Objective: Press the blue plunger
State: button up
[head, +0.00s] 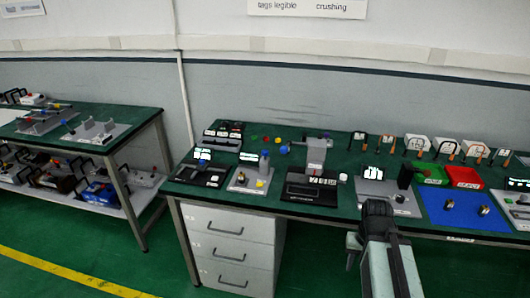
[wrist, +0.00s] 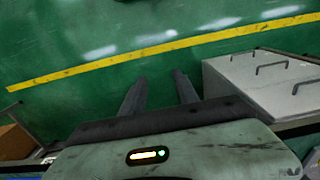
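Several small devices stand on the green bench in the head view. One has a grey post with a blue cap (head: 264,153) on a light plate, with a yellow knob in front. I cannot tell for sure which is the blue plunger. My gripper shows in the wrist view (wrist: 159,76) with its two dark fingers apart and nothing between them. It points at the floor, away from the bench devices. No blue part shows between or near the fingers there.
The bench (head: 340,170) has white drawers (head: 235,250) under its left part. A red bin (head: 465,177) and a blue mat (head: 450,208) lie at the right. A second bench (head: 95,145) stands at the left. The green floor (wrist: 60,50) has a yellow line.

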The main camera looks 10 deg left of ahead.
jog(key=shift+r, duration=0.15)
jog(key=c, duration=0.5)
notch_tip(320, 180, up, 15)
jog(key=p, duration=1.5)
jog(key=shift+r+p, duration=0.15)
jog(key=shift+p, duration=0.15)
grip_shut()
jog(key=shift+f+b, duration=0.3)
